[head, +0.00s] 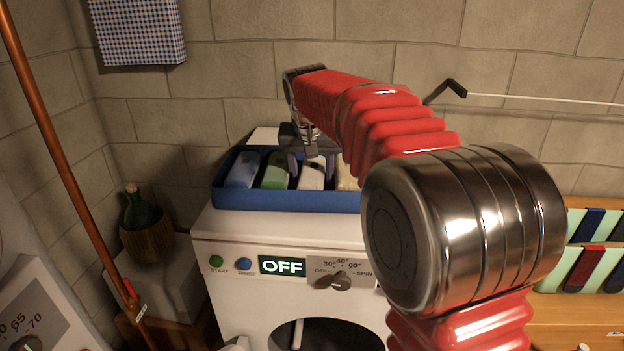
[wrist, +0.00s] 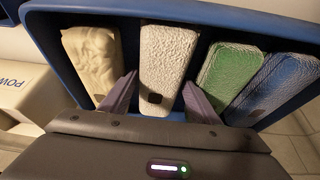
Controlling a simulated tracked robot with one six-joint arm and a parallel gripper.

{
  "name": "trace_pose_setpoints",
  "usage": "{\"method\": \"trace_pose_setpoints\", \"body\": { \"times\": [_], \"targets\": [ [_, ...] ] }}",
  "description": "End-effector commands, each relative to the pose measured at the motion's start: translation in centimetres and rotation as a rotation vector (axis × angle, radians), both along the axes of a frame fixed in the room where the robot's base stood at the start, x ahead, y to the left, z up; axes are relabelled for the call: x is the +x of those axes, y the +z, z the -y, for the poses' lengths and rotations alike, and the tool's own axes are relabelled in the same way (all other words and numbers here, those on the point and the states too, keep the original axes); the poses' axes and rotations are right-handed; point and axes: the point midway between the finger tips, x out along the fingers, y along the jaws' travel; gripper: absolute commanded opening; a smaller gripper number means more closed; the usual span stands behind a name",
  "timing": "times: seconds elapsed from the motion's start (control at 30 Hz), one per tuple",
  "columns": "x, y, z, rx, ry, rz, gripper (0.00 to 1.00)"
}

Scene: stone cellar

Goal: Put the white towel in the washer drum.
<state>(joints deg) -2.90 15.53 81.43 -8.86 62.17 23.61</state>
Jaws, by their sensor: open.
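The white towel (head: 312,174) is a rolled or folded bundle standing in a blue tray (head: 290,200) on top of the washer (head: 230,232). In the wrist view the white towel (wrist: 163,60) has a dark square tag and lies between a cream towel and a green one. My gripper (wrist: 160,85) is open, with one finger on each side of the white towel's near end; I cannot tell whether they touch it. In the head view my gripper (head: 305,142) is over the tray. The washer drum (head: 335,338) shows as a dark round opening at the bottom edge, partly cut off.
A blue towel (head: 242,170), a green towel (head: 275,171) and a cream towel (head: 346,177) share the tray. The washer panel (head: 282,266) reads OFF. A copper pipe (head: 60,150) and a green bottle (head: 142,212) are at left. A wooden cabinet (head: 580,312) stands at right.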

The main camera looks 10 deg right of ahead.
Motion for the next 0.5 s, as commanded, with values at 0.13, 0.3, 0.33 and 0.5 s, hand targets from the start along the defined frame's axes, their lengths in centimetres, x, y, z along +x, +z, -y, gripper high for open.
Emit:
{"method": "trace_pose_setpoints", "body": {
  "times": [0.13, 0.3, 0.33, 0.5],
  "targets": [
    [-0.01, 0.02, 0.0, 0.0, 0.0, 0.0, 0.5],
    [-0.01, 0.02, 0.0, 0.0, 0.0, 0.0, 0.38],
    [-0.01, 0.02, 0.0, 0.0, 0.0, 0.0, 0.36],
    [-0.01, 0.02, 0.0, 0.0, 0.0, 0.0, 0.24]
  ]
}}
